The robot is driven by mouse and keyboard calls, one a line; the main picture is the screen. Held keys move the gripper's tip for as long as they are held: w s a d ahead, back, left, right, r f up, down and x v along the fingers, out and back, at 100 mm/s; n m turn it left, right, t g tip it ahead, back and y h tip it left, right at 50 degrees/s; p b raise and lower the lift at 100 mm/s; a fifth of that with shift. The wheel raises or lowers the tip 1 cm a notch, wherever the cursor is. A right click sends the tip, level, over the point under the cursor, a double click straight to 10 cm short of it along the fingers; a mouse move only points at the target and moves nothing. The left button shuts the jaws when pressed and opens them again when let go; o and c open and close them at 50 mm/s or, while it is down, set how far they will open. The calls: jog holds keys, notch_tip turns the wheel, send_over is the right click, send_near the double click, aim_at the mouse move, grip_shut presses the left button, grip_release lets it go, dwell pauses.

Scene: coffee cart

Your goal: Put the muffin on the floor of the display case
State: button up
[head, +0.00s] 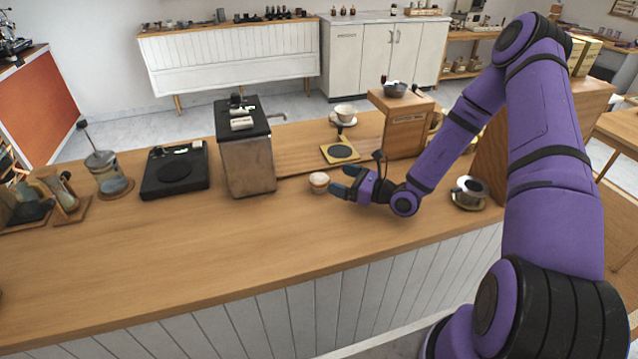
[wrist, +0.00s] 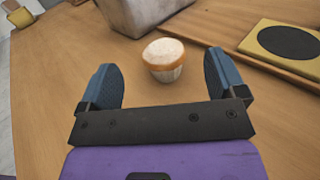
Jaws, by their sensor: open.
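The muffin (head: 319,182) has a pale top and a white cup and stands upright on the wooden counter. It also shows in the wrist view (wrist: 164,62), just ahead of and between the two blue fingertips. My gripper (head: 345,181) is open, low over the counter, to the right of the muffin in the head view; it also shows in the wrist view (wrist: 160,78). The fingers hold nothing, and the muffin seems not to be touched. I cannot tell for sure which thing is the display case; a wooden box (head: 408,140) with a label stands behind my gripper.
A metal machine (head: 247,165) with a black top stands left of the muffin. A yellow-edged pad (head: 340,153) lies behind it, with a cup (head: 345,113) farther back. A dark-filled cup (head: 469,190) stands right of my gripper. The counter's front left (head: 150,240) is clear.

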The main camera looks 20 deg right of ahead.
aim_at(319, 175)
jog(key=shift+f, duration=0.7)
jog(key=shift+w+a+f, duration=0.15)
jog(key=shift+a, duration=0.05)
jog(key=shift+x, duration=3.5)
jog(key=c, duration=1.1)
jog(key=shift+o, duration=0.2)
